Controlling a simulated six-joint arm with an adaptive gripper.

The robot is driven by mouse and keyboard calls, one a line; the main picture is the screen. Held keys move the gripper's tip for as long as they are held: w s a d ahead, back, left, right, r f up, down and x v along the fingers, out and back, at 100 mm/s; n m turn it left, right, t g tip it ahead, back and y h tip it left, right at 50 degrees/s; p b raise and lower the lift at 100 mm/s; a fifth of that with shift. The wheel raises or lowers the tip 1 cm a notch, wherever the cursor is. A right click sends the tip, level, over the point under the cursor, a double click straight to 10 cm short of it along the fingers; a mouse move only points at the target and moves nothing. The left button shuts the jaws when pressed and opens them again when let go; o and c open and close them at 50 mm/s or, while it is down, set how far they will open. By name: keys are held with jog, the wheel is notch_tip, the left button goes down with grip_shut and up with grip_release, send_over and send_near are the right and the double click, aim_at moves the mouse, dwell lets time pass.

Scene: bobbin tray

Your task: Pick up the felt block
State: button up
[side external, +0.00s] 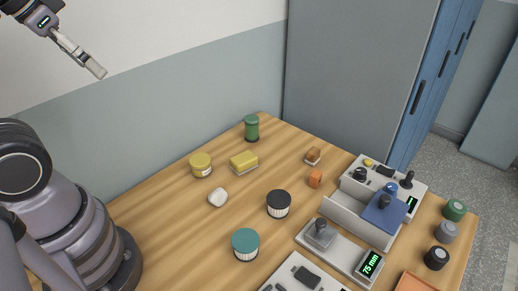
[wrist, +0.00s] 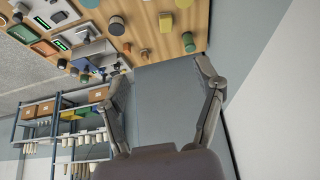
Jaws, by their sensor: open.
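I cannot tell for certain which piece is the felt block. A yellow block with a pale underside (side external: 244,161) lies near the back of the wooden table; it also shows in the wrist view (wrist: 165,22). A small brown block with a pale base (side external: 313,155) lies farther right, and it shows in the wrist view too (wrist: 145,54). My gripper (side external: 97,70) is high at the upper left, well away from all the blocks. In the wrist view its two fingers (wrist: 160,68) are spread wide with nothing between them.
A green jar (side external: 252,128), yellow jar (side external: 200,165), black-lidded jar (side external: 278,204) and teal-lidded jar (side external: 246,244) stand around the blocks. A white lump (side external: 217,197) and orange piece (side external: 315,179) lie nearby. Gauge equipment (side external: 345,252) fills the right side.

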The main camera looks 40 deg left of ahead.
jog(key=w+a+m+g+y, duration=0.1)
jog(key=w+a+m+y, duration=0.3)
jog(key=w, duration=0.4)
jog(key=w+a+m+g+y, duration=0.1)
jog(key=w+a+m+y, duration=0.3)
jog(key=w, duration=0.4)
jog(key=w+d+f+m+t+y, duration=0.15)
jog(key=w+m, duration=0.25)
jog(key=w, duration=0.4)
jog(key=w+f+m+t+y, duration=0.1)
jog(key=w+f+m+t, duration=0.2)
jog(key=w, duration=0.4)
jog(key=m+t+h, duration=0.6)
jog(key=m+h, duration=0.4)
jog(key=m, duration=1)
send_over(310, 155)
jog(key=s, duration=0.1)
notch_tip(310, 155, down, 27)
jog(key=shift+m+g, duration=0.3)
jog(key=shift+g, duration=0.05)
notch_tip(310, 155, down, 7)
jog(key=shift+s+d+f, duration=0.1)
jog(key=shift+s+f, duration=0.05)
jog(key=shift+f, duration=0.05)
jog(key=shift+f+x, duration=0.1)
jog(key=shift+x, duration=1.2)
jog(key=shift+f+x, duration=0.15)
jog(key=shift+x, duration=1.15)
jog(key=shift+s, duration=0.1)
jog(key=c, duration=1.1)
